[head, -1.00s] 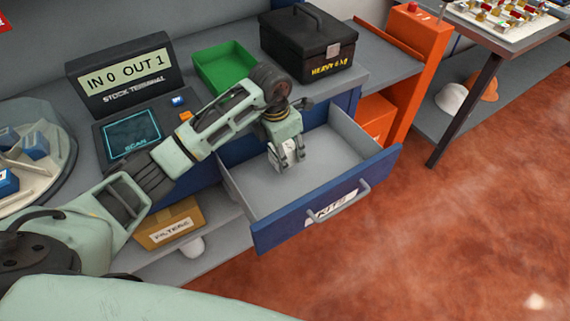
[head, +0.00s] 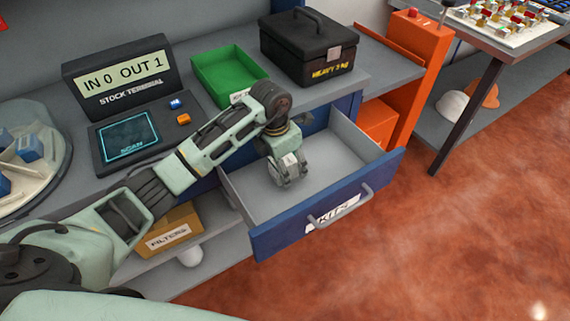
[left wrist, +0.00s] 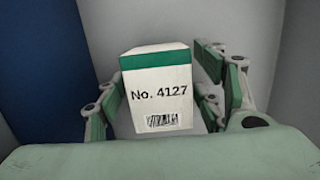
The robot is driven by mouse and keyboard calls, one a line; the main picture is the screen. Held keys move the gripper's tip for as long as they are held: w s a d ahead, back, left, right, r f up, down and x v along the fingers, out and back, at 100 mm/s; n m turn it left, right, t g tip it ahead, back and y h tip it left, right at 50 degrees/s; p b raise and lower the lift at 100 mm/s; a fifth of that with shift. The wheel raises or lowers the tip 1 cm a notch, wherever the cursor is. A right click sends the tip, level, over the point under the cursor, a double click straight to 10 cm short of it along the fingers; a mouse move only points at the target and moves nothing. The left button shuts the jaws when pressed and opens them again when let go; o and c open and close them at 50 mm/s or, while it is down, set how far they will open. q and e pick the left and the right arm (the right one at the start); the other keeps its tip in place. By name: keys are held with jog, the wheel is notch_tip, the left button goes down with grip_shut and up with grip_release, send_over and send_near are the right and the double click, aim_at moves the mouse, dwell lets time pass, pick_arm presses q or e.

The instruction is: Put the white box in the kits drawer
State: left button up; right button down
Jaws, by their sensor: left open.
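The white box (left wrist: 158,95) has a green band near its top, the print "No. 4127" and a barcode. In the left wrist view it stands between the fingers of my left gripper (left wrist: 160,75), with a gap at the right finger. My left gripper is open. In the head view my left gripper (head: 289,177) is inside the open kits drawer (head: 325,212), low over its grey floor and toward its left side. The box is mostly hidden by the gripper there. I cannot tell whether it rests on the drawer floor. My right gripper is not in view.
A green tray (head: 226,68) and a black "heavy" case (head: 308,48) stand on the counter above the drawer. The stock terminal (head: 125,80) reads IN 0 OUT 1. A filters box (head: 172,232) sits on the lower shelf. The drawer's right part is clear.

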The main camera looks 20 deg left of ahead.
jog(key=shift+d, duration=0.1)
pick_arm(q)
jog(key=shift+r, duration=0.3)
jog(key=r, duration=0.4)
jog(key=s+r, duration=0.1)
jog(key=r, duration=0.2)
jog(key=a+r, duration=0.1)
jog(key=r, duration=0.3)
jog(key=shift+s+r, duration=0.2)
jog(key=shift+r, duration=0.1)
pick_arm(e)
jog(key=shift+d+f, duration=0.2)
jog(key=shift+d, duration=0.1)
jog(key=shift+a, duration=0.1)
